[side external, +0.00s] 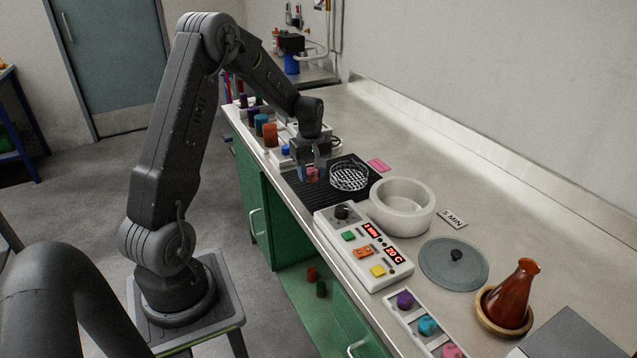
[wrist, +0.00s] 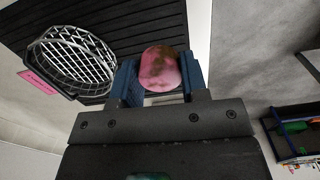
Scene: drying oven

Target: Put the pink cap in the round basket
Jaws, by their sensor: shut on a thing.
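The pink cap (wrist: 160,68) is between the two blue fingers of my gripper (wrist: 158,82) in the wrist view. My gripper is shut on it. In the side external view the pink cap (side external: 312,174) shows small and partly hidden by my gripper (side external: 313,170). It is held over the black ribbed mat (side external: 297,187), to the left of the round basket. The round basket (side external: 349,177) is a wire mesh basket on the mat. In the wrist view the basket (wrist: 72,62) is left of the cap, apart from it.
A white bowl (side external: 402,207) and a control box (side external: 363,246) with lit displays stand in front of the mat. A grey lid (side external: 454,264), a red flask (side external: 516,296) and a tray of coloured caps (side external: 427,325) lie nearer. A pink label (side external: 379,165) lies behind the basket.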

